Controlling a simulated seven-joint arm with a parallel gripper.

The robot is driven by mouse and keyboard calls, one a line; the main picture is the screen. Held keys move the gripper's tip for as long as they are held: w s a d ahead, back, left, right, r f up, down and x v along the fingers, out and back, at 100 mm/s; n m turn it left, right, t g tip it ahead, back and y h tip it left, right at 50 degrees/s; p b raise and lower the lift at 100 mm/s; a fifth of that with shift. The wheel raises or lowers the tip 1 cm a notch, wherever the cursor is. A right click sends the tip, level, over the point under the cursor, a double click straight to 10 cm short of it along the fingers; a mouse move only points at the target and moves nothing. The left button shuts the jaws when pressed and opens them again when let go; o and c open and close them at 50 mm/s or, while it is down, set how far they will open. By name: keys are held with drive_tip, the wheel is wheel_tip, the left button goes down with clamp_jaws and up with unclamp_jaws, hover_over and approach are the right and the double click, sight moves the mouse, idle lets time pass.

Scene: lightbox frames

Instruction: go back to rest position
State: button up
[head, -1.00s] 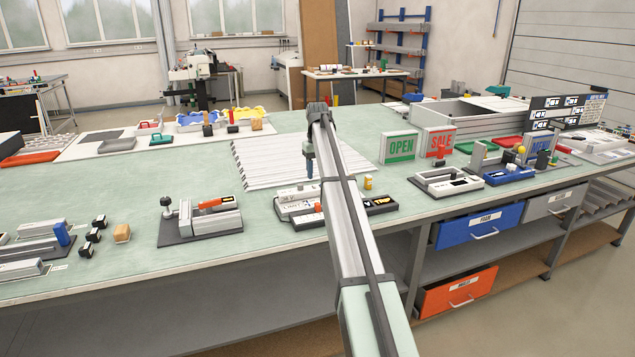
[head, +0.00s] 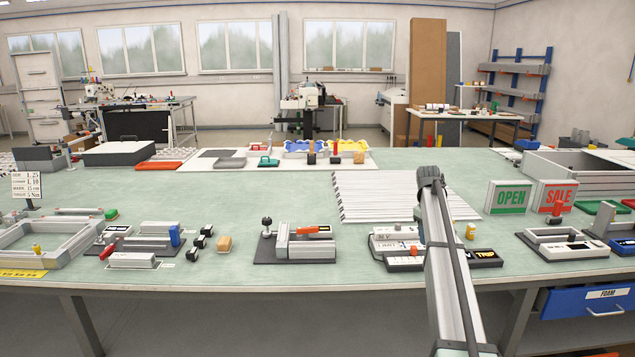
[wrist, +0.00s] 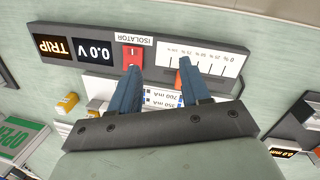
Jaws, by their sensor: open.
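My gripper (wrist: 158,72) is open in the wrist view. Its two blue fingers stand apart over a dark tester box (wrist: 92,50), with nothing held between them. The left fingertip is close to the red isolator switch (wrist: 132,58). The right finger partly covers a small orange part (wrist: 178,82); I cannot tell whether they touch. The box has a TRIP display, a 0.0 V display and a percent scale.
A white slatted panel (head: 375,198) lies behind the tester. A small yellow piece (head: 470,231) stands beside it, and OPEN (head: 512,197) and SALE (head: 555,196) signs stand further right. A clamp fixture (head: 297,245) is to the left.

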drive_tip(key=s+d+f+n+g+h, duration=0.1)
drive_tip(key=s+d+f+n+h, duration=0.1)
drive_tip(key=s+f+n, duration=0.35)
drive_tip(key=s+d+f+n+h, duration=0.1)
drive_tip(key=s+d+f+n, duration=0.1)
drive_tip(key=s+f, duration=0.65)
drive_tip(key=s+a+f+m+g+y, duration=0.1)
drive_tip(key=s+a+f, duration=0.5)
drive_tip(key=f, duration=0.5)
drive_tip(key=s+a+f+m+g, duration=0.15)
drive_tip(key=s+a+f, duration=0.25)
drive_tip(key=s+f, duration=0.55)
drive_tip(key=s+a+f+m+y, duration=0.1)
drive_tip(key=s+a+f, duration=0.55)
drive_tip(key=f, duration=0.45)
drive_tip(key=s+a+f+m+g+y, duration=0.1)
drive_tip(key=s+a+f+m, duration=0.1)
drive_tip(key=s, duration=0.8)
drive_tip(key=s+a+f+m+y, duration=0.1)
drive_tip(key=s+a+f, duration=0.4)
drive_tip(key=s, duration=0.5)
drive_tip(key=s+a+f+m+g, duration=0.1)
drive_tip(key=s+a+f+m, duration=0.2)
drive_tip(key=s, duration=0.7)
drive_tip(key=shift+s+a+f+m+g+y, duration=0.15)
drive_tip(key=shift+s+f+m+g+y, duration=0.25)
drive_tip(key=shift+f+m, duration=0.2)
drive_tip(key=shift+o, duration=0.5)
